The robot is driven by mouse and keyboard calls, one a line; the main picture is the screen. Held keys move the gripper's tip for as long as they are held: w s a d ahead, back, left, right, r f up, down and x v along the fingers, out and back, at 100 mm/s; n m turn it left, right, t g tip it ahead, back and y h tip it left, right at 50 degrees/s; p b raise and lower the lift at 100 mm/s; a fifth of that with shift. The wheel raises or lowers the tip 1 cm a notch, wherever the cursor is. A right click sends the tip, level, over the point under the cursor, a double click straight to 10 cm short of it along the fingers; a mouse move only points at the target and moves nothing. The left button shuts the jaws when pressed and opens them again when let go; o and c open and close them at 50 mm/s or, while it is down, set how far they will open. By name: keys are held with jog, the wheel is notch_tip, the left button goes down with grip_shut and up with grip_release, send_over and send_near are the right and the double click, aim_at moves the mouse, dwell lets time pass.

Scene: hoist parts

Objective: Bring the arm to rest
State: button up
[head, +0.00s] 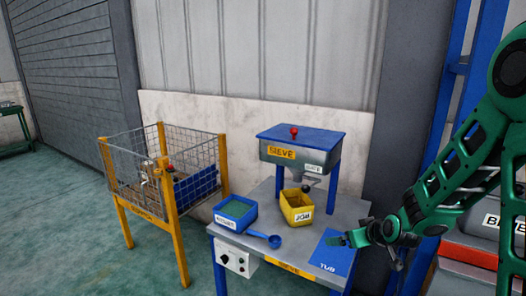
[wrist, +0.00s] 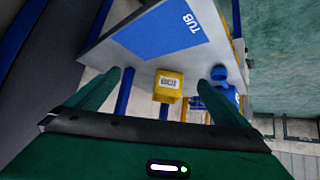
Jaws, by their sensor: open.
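My arm, green with black joints, comes in from the right in the head view. My gripper (head: 345,240) is over the right front part of the table (head: 296,250), by the blue mat marked TUB (head: 333,254). In the wrist view my gripper (wrist: 172,73) has its two green fingers wide apart with nothing between them. The mat (wrist: 165,28) and a yellow tub (wrist: 168,85) show beyond the fingers. In the head view the yellow tub (head: 298,207) stands under the sieve.
The grey and blue sieve (head: 302,152) stands at the table's back. A blue tub (head: 236,213) and a blue scoop (head: 264,239) are on the table's left. A wire cage (head: 165,180) on yellow posts stands further left. Red and grey boxes (head: 468,255) are at the right, behind my arm.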

jog(key=s+d+r+m+g+h, duration=0.1)
jog(key=s+d+r+m+g, duration=0.15)
jog(key=s+d, duration=0.45)
jog(key=s+d+r+m+g+h, duration=0.15)
jog(key=s+r, duration=0.25)
jog(key=s, duration=0.7)
jog(key=s+d+r+m+g, duration=0.25)
jog(key=s+d, duration=0.25)
jog(key=s, duration=0.4)
jog(key=s+r+m+g, duration=0.2)
jog(key=s+m+g, duration=0.1)
jog(key=s, duration=0.8)
jog(key=shift+s+a+r+y, duration=0.25)
jog(key=shift+a+y, duration=0.05)
jog(key=shift+y, duration=0.15)
jog(key=shift+w+f, duration=0.25)
jog(key=shift+w, duration=0.45)
jog(key=shift+c, duration=0.6)
